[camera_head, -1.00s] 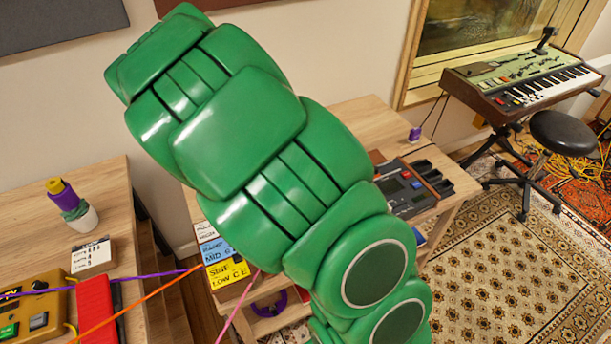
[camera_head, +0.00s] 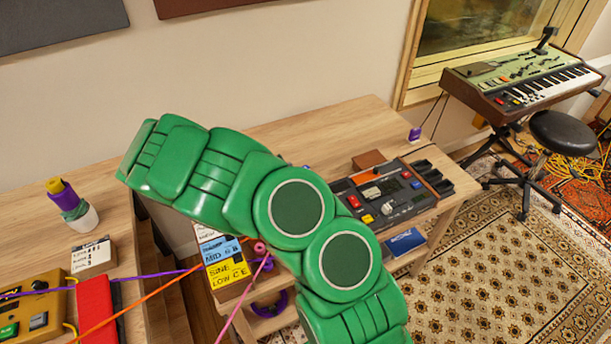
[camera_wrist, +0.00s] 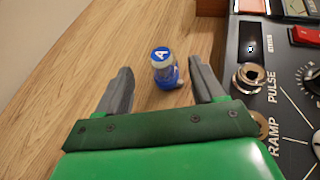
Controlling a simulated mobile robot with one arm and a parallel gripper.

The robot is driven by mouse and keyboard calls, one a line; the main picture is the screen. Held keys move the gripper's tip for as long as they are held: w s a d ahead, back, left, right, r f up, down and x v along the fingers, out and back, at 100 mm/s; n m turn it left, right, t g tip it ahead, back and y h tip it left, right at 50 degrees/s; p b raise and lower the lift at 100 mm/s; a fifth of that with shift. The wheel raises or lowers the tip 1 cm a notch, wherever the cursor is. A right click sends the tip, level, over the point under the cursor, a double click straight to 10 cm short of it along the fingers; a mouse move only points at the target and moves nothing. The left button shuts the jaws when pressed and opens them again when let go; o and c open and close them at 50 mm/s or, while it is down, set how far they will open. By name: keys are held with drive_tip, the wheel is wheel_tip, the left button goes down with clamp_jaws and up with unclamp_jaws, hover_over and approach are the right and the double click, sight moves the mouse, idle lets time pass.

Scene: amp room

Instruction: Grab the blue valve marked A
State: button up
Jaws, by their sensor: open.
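The blue valve marked A (camera_wrist: 165,68) stands on the wooden tabletop in the wrist view. It has a round blue cap with a white letter A, a clear middle and a blue base. My gripper (camera_wrist: 161,80) is open, with one grey finger on each side of the valve. The valve is nearer the right finger, and I cannot tell whether they touch.
A dark synth panel with knobs (camera_wrist: 285,85) stands close to the right finger; the device also shows in the head view (camera_head: 395,208). Bare wood (camera_wrist: 60,75) lies to the left. Cables (camera_head: 150,277) cross at the front left, near the labelled boxes (camera_head: 228,275).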

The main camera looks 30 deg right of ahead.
drive_tip(key=shift+w+a+f+n, duration=0.1)
drive_tip(key=shift+a+f+n, duration=0.05)
drive_tip(key=shift+f, duration=0.2)
drive_tip(key=shift+w+a+f+n, duration=0.1)
drive_tip(key=shift+f+n, duration=0.05)
drive_tip(key=shift+f, duration=0.2)
drive_tip(key=shift+x, duration=1.25)
drive_tip(key=x, duration=0.4)
drive_tip(key=shift+s+d+r, duration=0.2)
drive_tip(key=shift+s+d, duration=0.05)
drive_tip(key=shift+s, duration=0.1)
drive_tip(key=shift+w+d+f, duration=0.2)
drive_tip(key=shift+d, duration=0.25)
drive_tip(key=c, duration=1.1)
